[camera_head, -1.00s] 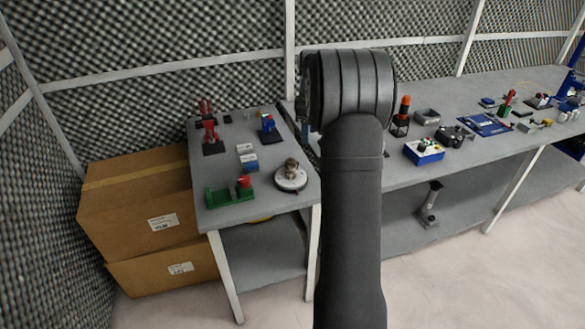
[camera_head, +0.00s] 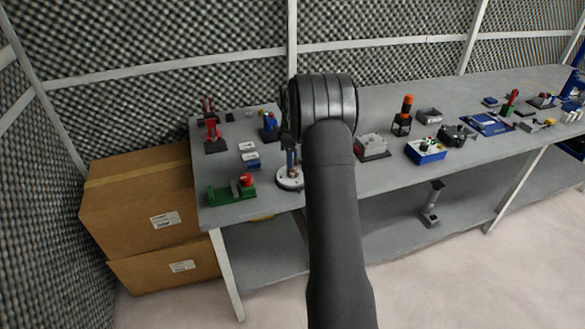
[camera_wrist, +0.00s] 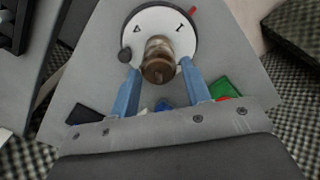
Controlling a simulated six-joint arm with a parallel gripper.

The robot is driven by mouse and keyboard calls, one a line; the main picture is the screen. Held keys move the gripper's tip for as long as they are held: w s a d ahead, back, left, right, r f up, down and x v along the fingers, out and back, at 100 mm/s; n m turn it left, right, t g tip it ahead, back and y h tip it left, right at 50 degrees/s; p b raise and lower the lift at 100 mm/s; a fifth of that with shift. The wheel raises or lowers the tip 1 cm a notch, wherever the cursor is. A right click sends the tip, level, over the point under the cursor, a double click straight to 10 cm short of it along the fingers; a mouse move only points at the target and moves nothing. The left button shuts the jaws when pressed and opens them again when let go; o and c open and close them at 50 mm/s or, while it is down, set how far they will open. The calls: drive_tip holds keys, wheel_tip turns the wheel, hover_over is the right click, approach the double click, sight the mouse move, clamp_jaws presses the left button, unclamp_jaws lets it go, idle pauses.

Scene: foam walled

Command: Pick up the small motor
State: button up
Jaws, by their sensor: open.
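The small motor, as I take it, is a copper-brown cylinder (camera_wrist: 158,60) standing on a round white dial plate (camera_wrist: 190,35) in the wrist view. In the head view the white plate (camera_head: 287,184) sits at the right front of the left table, and the motor is mostly hidden behind my gripper and arm. My gripper (camera_wrist: 159,67) is open, with one blue finger on either side of the motor. The tips are near its sides; I cannot tell whether they touch it. In the head view my gripper (camera_head: 291,162) is low over the plate.
A green base with a red knob (camera_head: 232,191) lies left of the plate. Small blue-and-white boxes (camera_head: 251,159) stand behind it, with red (camera_head: 213,135) and blue (camera_head: 269,126) devices farther back. A grey box (camera_head: 371,146) stands to the right.

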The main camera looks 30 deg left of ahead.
drive_tip(key=shift+f, duration=2.7)
drive_tip(key=shift+w, duration=0.1)
drive_tip(key=c, duration=0.8)
